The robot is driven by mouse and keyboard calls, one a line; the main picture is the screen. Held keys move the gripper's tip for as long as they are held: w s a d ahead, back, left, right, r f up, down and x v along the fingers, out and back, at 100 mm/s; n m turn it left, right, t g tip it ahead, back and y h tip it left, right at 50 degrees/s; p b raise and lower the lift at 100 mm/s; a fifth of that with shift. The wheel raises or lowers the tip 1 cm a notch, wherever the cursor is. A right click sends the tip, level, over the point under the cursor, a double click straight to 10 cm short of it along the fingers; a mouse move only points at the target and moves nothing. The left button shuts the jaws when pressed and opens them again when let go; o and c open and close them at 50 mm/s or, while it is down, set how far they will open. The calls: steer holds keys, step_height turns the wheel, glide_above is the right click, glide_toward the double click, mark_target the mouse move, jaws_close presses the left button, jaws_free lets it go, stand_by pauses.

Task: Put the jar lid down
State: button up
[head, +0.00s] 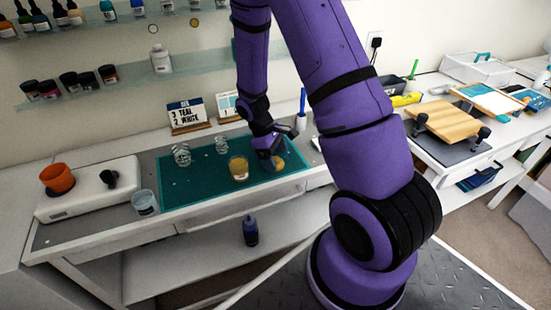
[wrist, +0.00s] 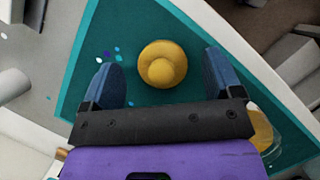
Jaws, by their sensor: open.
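The jar lid (wrist: 162,64) is a round yellow disc with a knob on top. It lies on the teal mat (wrist: 196,14), and in the head view the lid (head: 278,164) shows near the mat's right end. My gripper (wrist: 162,80) is open, with its two blue fingers apart on either side of the lid and a gap on each side. In the head view my gripper (head: 270,148) is low over the mat and partly covers the lid. A glass jar with yellow content (head: 239,170) stands just left of the lid. Its edge shows at the lower right of the wrist view (wrist: 262,130).
Two clear glasses (head: 181,154) (head: 221,145) stand at the mat's back. A clear cup (head: 144,202) stands at its left, near a white scale (head: 90,187) with an orange pot (head: 57,179). Card signs (head: 186,115) stand behind. The mat's front left is clear.

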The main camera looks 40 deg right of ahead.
steer(key=v, duration=1.2)
steer(key=s+a+r+m+t, duration=0.15)
steer(key=s+r, duration=0.25)
steer(key=r, duration=0.5)
steer(key=s+a+r+m+t, duration=0.1)
steer(key=s+a+r+t, duration=0.2)
steer(key=r, duration=0.5)
steer(key=s+a+r+m+t+y, duration=0.1)
steer(key=s+a+r+t, duration=0.1)
steer(key=s+r, duration=0.3)
steer(key=s+a+r+m+t+y, duration=0.1)
steer(key=s+r, duration=0.4)
steer(key=s, duration=0.5)
steer(key=shift+s+a+m+t, duration=0.35)
steer(key=shift+a+m+t, duration=0.25)
steer(key=shift+t, duration=0.35)
steer(key=shift+d, duration=0.15)
